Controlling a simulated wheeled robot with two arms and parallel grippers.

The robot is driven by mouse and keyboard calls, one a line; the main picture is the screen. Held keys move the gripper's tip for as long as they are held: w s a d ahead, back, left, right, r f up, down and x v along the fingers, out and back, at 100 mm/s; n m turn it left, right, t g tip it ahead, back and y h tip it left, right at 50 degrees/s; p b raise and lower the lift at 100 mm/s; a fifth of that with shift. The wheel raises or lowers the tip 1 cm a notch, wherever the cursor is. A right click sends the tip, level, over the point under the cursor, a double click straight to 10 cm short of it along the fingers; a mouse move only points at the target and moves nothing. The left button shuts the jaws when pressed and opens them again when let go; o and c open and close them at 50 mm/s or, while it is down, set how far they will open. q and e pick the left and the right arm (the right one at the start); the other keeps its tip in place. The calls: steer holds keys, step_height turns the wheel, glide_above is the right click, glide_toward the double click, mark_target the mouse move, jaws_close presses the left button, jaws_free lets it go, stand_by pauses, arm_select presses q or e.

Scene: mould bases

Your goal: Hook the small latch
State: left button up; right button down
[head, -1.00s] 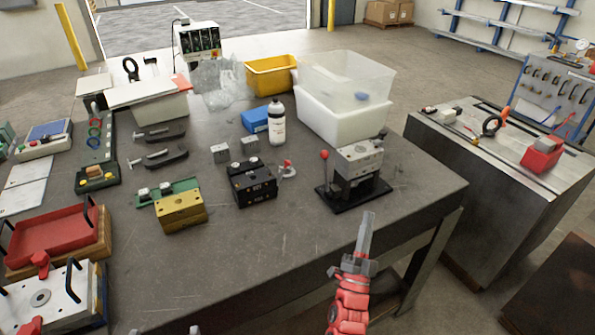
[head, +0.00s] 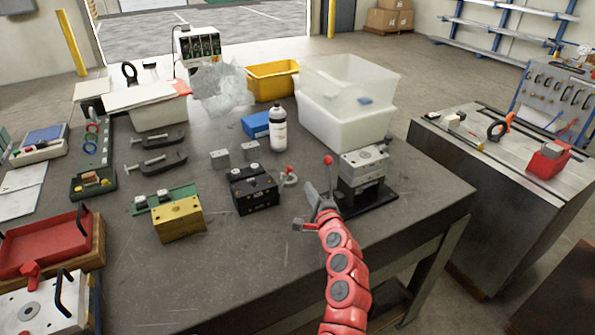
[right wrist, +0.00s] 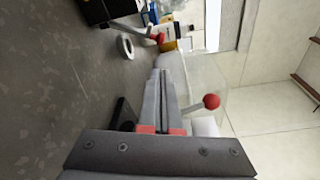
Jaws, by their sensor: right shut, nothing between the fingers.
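A small light-grey latch-like piece with a red tip and a ring (head: 288,176) stands at the right side of the black mould block (head: 255,195). In the right wrist view its ring (right wrist: 125,46) lies beyond my fingertips, to the left. My right gripper (head: 311,190) is shut and empty, in front of the grey mould block on a black base (head: 362,165). It is apart from the latch-like piece. That base's lever has a red ball (head: 328,160), which in the right wrist view (right wrist: 211,101) is right of my fingers. My left gripper is out of view.
A red tray (head: 45,240) is at the left. The table's front middle is clear.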

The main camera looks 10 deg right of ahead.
mark_target(282, 181)
steer(key=shift+w+a, duration=0.1)
stand_by(0.3)
steer(key=shift+w+a+r, duration=0.1)
steer(key=shift+w, duration=0.2)
steer(key=w, duration=0.5)
steer(key=w+a, duration=0.1)
steer(key=w, duration=0.1)
steer(key=shift+w+f, duration=0.35)
steer(key=shift+f, duration=0.05)
steer(key=shift+w, duration=0.7)
steer(key=shift+a+r, duration=0.1)
